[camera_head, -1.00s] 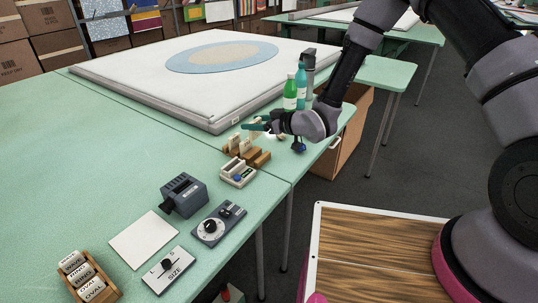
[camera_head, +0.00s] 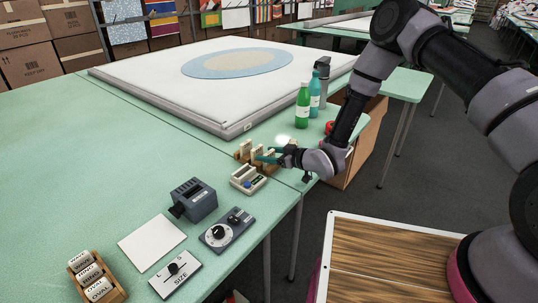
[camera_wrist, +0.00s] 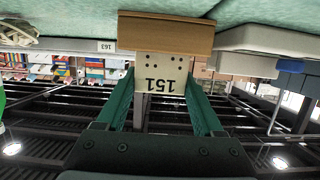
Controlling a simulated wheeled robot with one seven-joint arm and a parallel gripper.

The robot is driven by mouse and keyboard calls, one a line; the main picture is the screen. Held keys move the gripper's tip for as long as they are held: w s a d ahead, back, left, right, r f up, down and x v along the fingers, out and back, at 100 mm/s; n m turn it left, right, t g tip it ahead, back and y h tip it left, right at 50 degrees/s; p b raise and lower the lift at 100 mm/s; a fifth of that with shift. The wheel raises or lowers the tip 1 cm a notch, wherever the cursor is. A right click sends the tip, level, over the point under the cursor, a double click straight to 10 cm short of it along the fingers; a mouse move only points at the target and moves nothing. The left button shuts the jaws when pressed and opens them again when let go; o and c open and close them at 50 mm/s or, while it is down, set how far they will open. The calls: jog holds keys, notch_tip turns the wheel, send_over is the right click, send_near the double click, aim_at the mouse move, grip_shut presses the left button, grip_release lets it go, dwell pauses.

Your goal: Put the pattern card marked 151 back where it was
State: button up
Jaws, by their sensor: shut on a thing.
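The pattern card marked 151 (camera_wrist: 160,76) is pale and shows upside down in the wrist view. My gripper (camera_wrist: 162,100) is shut on it, with a teal finger along each side. The card's numbered face points toward the wrist camera. Its lower edge meets a wooden card rack (camera_wrist: 165,30); how deep it sits in a slot is hidden. In the head view my gripper (camera_head: 264,156) is at the rack (camera_head: 240,157), where other pale cards stand. The card itself is hard to make out there.
Green (camera_head: 303,108) and teal (camera_head: 314,95) bottles stand beyond my gripper. Dark devices (camera_head: 193,199) and a stamp rack (camera_head: 97,278) are nearer.

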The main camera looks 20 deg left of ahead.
jog(key=o, duration=1.3)
jog(key=shift+f, duration=0.1)
jog(key=v, duration=1.2)
jog(key=shift+s, duration=0.1)
